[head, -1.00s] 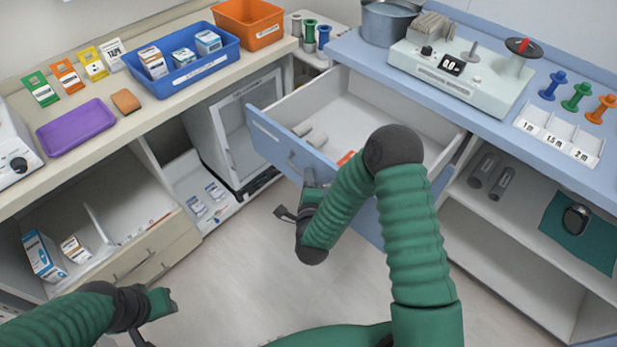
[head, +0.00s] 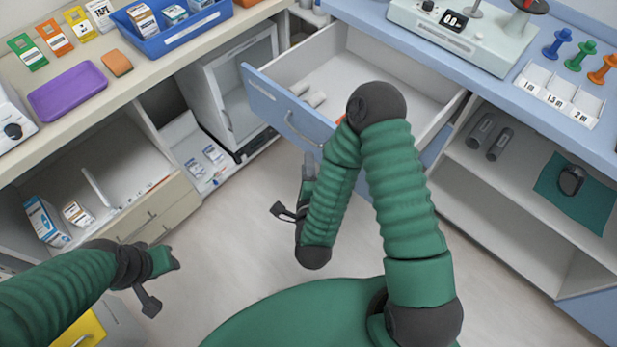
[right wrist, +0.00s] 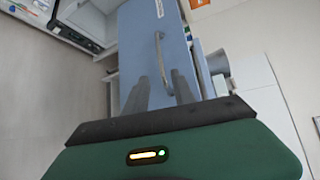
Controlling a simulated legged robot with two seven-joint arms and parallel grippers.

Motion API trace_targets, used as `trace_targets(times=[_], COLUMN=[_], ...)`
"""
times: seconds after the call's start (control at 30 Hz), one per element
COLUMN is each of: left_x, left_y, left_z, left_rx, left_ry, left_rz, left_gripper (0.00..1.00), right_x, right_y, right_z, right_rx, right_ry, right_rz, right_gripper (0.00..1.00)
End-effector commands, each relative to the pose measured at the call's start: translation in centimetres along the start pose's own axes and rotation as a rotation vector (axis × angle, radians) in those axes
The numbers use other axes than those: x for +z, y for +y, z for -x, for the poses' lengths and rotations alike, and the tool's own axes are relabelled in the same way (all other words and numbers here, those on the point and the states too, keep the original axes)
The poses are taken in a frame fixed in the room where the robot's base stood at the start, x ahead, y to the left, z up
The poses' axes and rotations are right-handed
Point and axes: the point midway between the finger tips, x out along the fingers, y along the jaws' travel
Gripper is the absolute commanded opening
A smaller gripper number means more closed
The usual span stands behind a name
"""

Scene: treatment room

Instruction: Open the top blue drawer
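The top blue drawer (head: 275,108) stands pulled out at the upper middle of the head view, its pale inside showing. A curved grey handle (head: 294,128) is on its front. My right gripper (head: 309,158) is just in front of and below the handle, partly hidden by my arm. In the right wrist view its two dark fingers (right wrist: 160,90) are apart, with the drawer front and handle (right wrist: 161,55) beyond them. Nothing is clearly gripped. My left gripper (head: 172,260) is at lower left, away from the drawer; its finger opening is unclear.
Grey cylinders (head: 313,95) lie in the drawer. A blue counter (head: 480,75) with a scale (head: 465,30) is above. An open shelf (head: 520,190) lies at right. A beige counter (head: 110,85) with a purple tray (head: 68,92) is at left. The floor (head: 235,235) between is clear.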

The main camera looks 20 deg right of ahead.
Motion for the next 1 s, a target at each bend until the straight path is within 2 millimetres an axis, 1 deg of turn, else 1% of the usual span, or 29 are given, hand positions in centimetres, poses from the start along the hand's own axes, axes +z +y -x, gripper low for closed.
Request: trace_targets(times=[0.03,0.1,0.2,0.3,0.47,0.87,0.93,1.0], left_x=[-0.4,-0.7,-0.9,-1.0,-1.0,-1.0,-1.0,-1.1], left_y=[0.0,0.0,0.0,0.0,0.0,0.0,0.0,0.0], left_z=[1.7,3.0,3.6,4.1,4.3,4.3,4.3,4.6], left_rx=[0.000,0.000,0.000,0.000,0.000,0.000,0.000,0.000], left_ry=[-0.001,0.000,0.001,0.000,0.000,0.000,0.000,0.000], left_rz=[0.000,0.000,0.000,0.000,0.000,0.000,0.000,0.000], left_gripper=[0.36,0.36,0.36,0.36,0.36,0.36,0.36,0.36], right_x=[0.4,0.4,0.4,0.2,0.0,0.0,0.0,0.3], right_y=[-0.6,-0.7,-0.2,0.0,0.0,0.1,0.0,-0.2], right_z=[1.5,3.0,4.2,5.0,5.5,5.5,5.4,4.9], right_rx=[0.009,0.007,0.010,0.009,0.001,0.001,0.004,0.033], right_ry=[-0.006,-0.008,-0.007,-0.004,0.000,0.001,0.001,-0.002], right_rz=[0.005,0.008,0.007,0.006,0.002,0.000,0.004,0.034], right_gripper=[0.31,0.31,0.31,0.31,0.31,0.31,0.31,0.31])
